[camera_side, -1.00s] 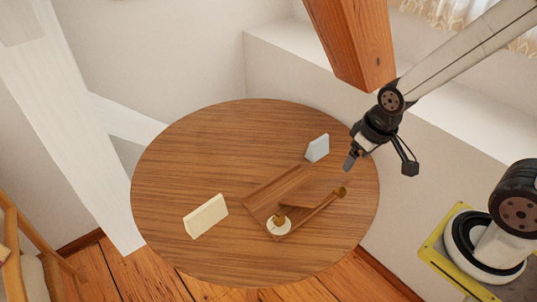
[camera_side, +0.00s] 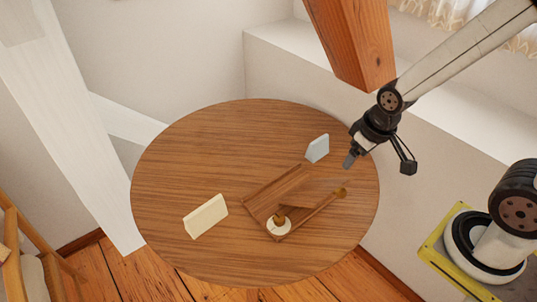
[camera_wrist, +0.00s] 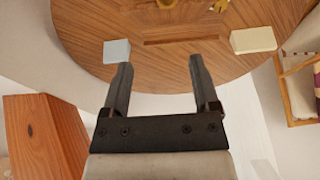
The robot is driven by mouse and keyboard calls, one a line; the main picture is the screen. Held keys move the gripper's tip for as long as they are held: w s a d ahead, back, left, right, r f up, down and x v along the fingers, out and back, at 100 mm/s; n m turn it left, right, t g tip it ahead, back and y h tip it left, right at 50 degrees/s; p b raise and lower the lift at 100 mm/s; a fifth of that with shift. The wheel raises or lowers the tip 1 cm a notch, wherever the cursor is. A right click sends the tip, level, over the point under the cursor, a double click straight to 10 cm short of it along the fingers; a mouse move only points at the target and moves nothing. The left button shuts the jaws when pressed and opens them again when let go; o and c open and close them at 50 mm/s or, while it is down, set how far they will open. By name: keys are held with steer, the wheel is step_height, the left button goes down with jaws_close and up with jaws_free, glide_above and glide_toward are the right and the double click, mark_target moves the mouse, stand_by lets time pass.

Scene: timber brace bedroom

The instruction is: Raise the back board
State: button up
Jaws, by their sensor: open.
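A low brown wooden assembly (camera_side: 268,190) lies on the round table, with flat boards and raised edges. I cannot tell for certain which of its boards is the back board; none stands upright.
A pale blue-grey block (camera_side: 317,148) stands behind the assembly, close to my gripper. A cream block (camera_side: 206,215) stands to its left. The left and back of the round table (camera_side: 200,150) are clear. A thick timber post (camera_side: 352,40) rises behind my arm.

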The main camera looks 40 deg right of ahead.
steer(key=w+d+f+n+t+h, duration=0.1)
steer(key=w+d+f, duration=0.2)
steer(key=d, duration=0.2)
steer(key=w+d+f+n+t, duration=0.1)
steer(key=w+d+f+t, duration=0.1)
steer(key=w+d+f, duration=0.25)
steer(key=n+t+y, duration=0.9)
steer(key=n+y, duration=0.2)
glide_toward(346, 193)
steer(key=x, duration=0.3)
steer(key=shift+a, duration=0.15)
steer(key=shift+w+a, duration=0.15)
steer(key=shift+w, duration=0.1)
steer(key=shift+x, duration=3.65)
